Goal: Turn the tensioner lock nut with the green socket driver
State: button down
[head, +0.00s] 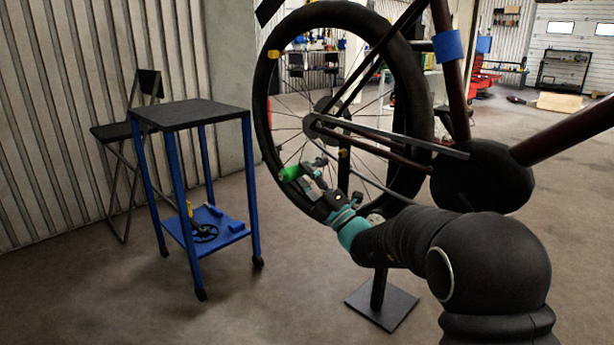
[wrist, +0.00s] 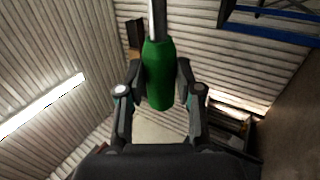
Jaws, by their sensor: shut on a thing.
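My gripper (head: 315,182) is shut on the green socket driver (head: 290,173), in front of the lower part of the bicycle's rear wheel. In the wrist view the driver's green handle (wrist: 158,75) sits between the two fingers, with its metal shaft running up out of the frame. The socket end is not visible in the wrist view. In the head view the driver is small, and its shaft and tip are hard to make out. I cannot pick out the tensioner lock nut; the area around the wheel hub (head: 312,126) is partly crowded by frame tubes and my gripper.
The bicycle's rear wheel (head: 262,110) stands upright, held above a square floor plate (head: 383,306). A small table (head: 190,113) with blue legs stands left, with tools on its blue lower shelf (head: 222,238). A folding chair (head: 112,132) is behind it. Floor between table and wheel is clear.

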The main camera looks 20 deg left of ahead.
aim_at(324, 165)
jog(key=shift+w+d+p, duration=0.3)
jog(key=shift+w+d, duration=0.05)
jog(key=shift+w, duration=0.5)
jog(key=shift+w+d+p, duration=0.3)
jog(key=shift+w+d, duration=0.1)
jog(key=shift+w, duration=0.4)
jog(key=shift+w+d+p, duration=0.3)
jog(key=shift+w+d, duration=0.05)
jog(key=shift+w, duration=0.5)
jog(key=shift+w+d+p, duration=0.3)
jog(key=shift+w+d, duration=0.05)
jog(key=shift+w, duration=0.45)
jog(key=c, duration=1.3)
grip_release()
grip_shut()
jog(key=shift+r+p, duration=0.1)
jog(key=shift+p, duration=0.2)
